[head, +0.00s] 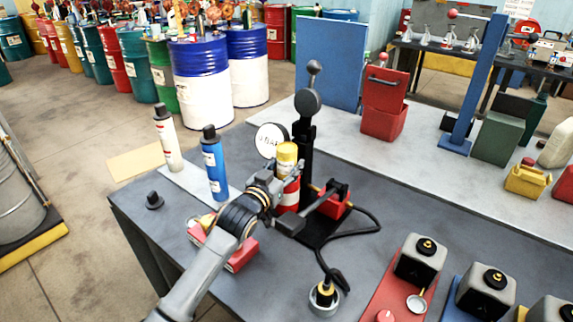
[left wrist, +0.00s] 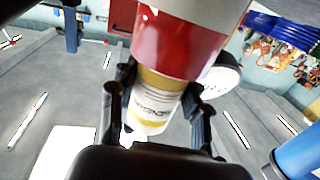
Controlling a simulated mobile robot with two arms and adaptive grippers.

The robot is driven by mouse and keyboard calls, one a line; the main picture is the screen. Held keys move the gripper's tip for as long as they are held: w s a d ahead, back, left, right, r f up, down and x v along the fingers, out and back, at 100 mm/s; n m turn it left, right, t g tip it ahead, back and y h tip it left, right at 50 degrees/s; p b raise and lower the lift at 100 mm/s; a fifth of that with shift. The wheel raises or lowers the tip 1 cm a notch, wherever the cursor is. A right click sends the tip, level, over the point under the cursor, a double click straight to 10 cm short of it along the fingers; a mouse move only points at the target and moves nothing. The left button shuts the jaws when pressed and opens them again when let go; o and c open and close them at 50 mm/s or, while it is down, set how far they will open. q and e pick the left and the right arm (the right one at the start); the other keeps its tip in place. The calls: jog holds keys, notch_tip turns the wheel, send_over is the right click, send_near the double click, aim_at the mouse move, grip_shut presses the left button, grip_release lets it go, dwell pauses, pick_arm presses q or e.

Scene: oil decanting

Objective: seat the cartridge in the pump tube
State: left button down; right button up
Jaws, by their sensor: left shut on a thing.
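My left gripper (head: 276,180) is shut on the yellow cartridge (head: 287,157). In the left wrist view the cartridge shows pale, with yellow bands and printing (left wrist: 152,103), between the two dark fingers (left wrist: 155,112). The cartridge is in line with the red pump tube (head: 287,197), which also shows in the left wrist view (left wrist: 177,45). Their ends meet or overlap there; how deep the cartridge sits inside is hidden. The pump has a black upright (head: 303,140) and a round white gauge (head: 271,139). My right gripper is not in view.
A white-and-red cartridge (head: 168,140) and a blue cartridge (head: 214,166) stand upright left of the pump. A red block (head: 243,257) lies partly behind my arm. A black hose (head: 360,232) runs to a small round cup (head: 324,297). The grey bench's left front is mostly clear.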

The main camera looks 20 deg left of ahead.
pick_arm(q)
jog(key=shift+r, duration=0.15)
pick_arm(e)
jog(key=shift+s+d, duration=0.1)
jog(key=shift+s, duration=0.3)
pick_arm(q)
jog(key=shift+f, duration=0.2)
jog(key=c, duration=0.6)
grip_release()
jog(key=shift+c, duration=0.2)
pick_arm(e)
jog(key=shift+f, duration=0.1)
pick_arm(q)
jog(key=shift+r, duration=0.2)
jog(key=s+a+b, duration=0.1)
jog(key=s+a, duration=0.1)
jog(key=s, duration=1)
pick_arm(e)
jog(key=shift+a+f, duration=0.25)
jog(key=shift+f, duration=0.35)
pick_arm(q)
jog(key=shift+a+f, duration=0.1)
jog(key=shift+f, duration=0.1)
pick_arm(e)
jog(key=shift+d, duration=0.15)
